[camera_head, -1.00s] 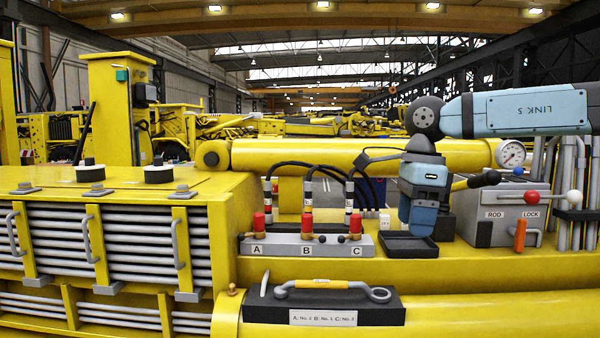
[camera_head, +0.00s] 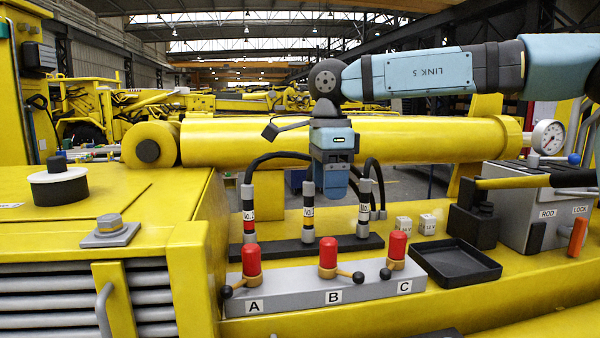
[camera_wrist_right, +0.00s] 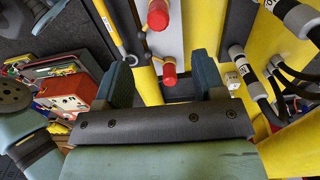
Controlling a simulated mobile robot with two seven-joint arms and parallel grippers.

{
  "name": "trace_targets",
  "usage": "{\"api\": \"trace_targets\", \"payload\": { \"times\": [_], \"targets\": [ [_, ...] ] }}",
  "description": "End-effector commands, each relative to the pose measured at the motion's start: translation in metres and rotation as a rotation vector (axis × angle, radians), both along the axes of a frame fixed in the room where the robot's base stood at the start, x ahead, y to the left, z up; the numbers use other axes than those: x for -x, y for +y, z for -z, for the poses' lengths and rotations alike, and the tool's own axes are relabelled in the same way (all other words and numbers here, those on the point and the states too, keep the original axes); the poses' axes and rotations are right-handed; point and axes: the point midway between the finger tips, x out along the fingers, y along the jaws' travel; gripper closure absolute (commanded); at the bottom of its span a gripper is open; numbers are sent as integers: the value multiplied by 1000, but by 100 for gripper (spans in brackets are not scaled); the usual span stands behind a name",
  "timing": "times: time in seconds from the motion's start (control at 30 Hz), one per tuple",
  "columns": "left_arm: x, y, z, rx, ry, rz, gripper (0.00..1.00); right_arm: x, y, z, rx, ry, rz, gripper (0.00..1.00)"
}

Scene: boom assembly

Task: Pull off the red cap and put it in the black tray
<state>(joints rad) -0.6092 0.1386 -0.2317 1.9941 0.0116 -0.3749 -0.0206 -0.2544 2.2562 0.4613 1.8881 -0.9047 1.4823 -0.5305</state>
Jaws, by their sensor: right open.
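Three red caps sit upright on the grey valve block (camera_head: 310,297): cap A (camera_head: 251,260), cap B (camera_head: 328,252) and cap C (camera_head: 397,246). My right gripper (camera_head: 334,196) points down, open and empty, above and behind the block, between B and C in the picture. In the right wrist view two red caps show, one (camera_wrist_right: 169,72) between the open fingers in the picture and one (camera_wrist_right: 158,15) farther up; I cannot tell their letters. The black tray (camera_head: 455,265) is empty, right of cap C. My left gripper is not in view.
Black hoses with numbered couplings (camera_head: 308,215) stand close behind the block. Small levers (camera_head: 352,277) stick out beside the caps. A grey control box (camera_head: 540,215) with levers stands right of the tray. A thick yellow cylinder (camera_head: 240,142) runs behind.

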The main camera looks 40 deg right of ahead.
Motion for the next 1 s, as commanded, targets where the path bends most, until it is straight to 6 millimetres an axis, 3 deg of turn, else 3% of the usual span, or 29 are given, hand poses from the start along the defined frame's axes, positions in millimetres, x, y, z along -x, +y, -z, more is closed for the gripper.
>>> {"api": "trace_targets", "payload": {
  "times": [0.27, 0.73, 1.0],
  "targets": [
    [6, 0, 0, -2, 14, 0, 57, 1, 0, 25, -2, 4, -1, 36],
    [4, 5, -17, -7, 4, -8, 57, 2, 0, 113, -1, 4, -1, 36],
    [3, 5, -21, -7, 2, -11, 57, 1, 0, 136, 0, 1, 0, 36]
  ]
}}
